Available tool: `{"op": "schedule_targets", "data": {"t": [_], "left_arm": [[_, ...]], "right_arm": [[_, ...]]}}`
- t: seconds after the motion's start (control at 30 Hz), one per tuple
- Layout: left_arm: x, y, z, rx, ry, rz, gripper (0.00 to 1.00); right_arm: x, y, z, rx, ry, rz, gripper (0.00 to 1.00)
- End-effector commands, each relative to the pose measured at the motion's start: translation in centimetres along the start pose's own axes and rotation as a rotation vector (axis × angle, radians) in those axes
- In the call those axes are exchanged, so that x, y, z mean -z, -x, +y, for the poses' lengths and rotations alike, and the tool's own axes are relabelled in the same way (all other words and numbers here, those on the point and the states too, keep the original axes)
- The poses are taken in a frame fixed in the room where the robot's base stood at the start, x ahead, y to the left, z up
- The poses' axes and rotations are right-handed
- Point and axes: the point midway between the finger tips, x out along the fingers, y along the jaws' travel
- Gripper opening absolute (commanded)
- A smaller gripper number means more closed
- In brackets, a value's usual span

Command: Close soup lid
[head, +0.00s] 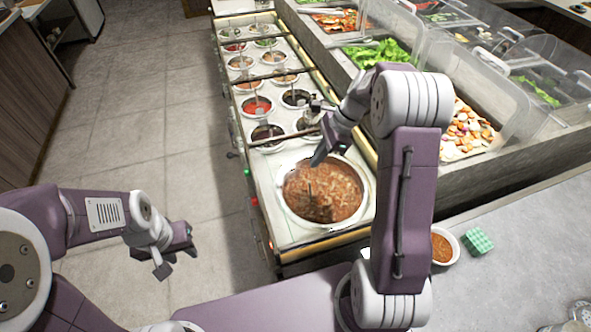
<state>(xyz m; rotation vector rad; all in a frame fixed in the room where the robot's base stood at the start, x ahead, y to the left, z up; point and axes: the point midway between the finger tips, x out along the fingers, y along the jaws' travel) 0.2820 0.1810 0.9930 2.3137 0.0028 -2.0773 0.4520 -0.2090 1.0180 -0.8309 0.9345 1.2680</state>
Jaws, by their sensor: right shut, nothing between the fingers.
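The large round soup well (325,197) is at the near end of the sauce counter. Its brown, chunky soup is exposed, and a thin dark handle seems to stand in it. I cannot make out a soup lid clearly; my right arm covers part of the area behind and right of the well. My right gripper (318,158) is shut and empty, above the far rim of the soup well. Whether it touches anything is unclear. My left gripper (177,261) is open and empty, out over the floor left of the counter.
Smaller sauce wells (256,105) with ladles run in rows behind the soup. A salad bar with clear guards (490,90) stands to the right. A bowl of soup (442,246) and a green block (478,241) sit on the grey counter (520,260). The floor at left is free.

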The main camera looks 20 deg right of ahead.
Motion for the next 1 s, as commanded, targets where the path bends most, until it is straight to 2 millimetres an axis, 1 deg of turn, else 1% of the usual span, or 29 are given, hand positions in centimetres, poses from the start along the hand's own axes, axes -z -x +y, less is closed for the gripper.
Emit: {"op": "schedule_targets", "data": {"t": [0.17,0.3,0.47,0.6,0.7,0.8,1.0], "left_arm": [[0.0,-0.2,0.0,0.0,0.0,0.0,0.36],[0.0,-0.3,0.0,0.0,0.0,0.0,0.36],[0.0,-0.3,0.0,0.0,0.0,0.0,0.36],[0.1,0.4,0.0,0.0,0.0,0.0,0.36],[0.1,0.6,0.0,0.0,0.0,0.0,0.36],[0.1,0.6,0.0,0.0,0.0,0.001,0.36],[0.1,0.6,0.0,0.0,0.0,0.0,0.36]], "right_arm": [[0.0,-3.2,0.1,-0.006,0.001,0.0,0.0],[0.0,-6.3,0.1,-0.007,0.001,0.0,0.0],[0.0,-9.7,0.1,-0.006,0.002,0.002,0.0],[-2.2,-10.3,0.1,-0.004,0.005,0.002,0.0],[-3.2,-10.7,0.1,-0.002,0.004,0.002,0.0],[-3.7,-10.9,0.1,-0.002,0.002,0.002,0.0],[-3.8,-11.0,0.0,-0.001,0.002,0.002,0.0]]}}
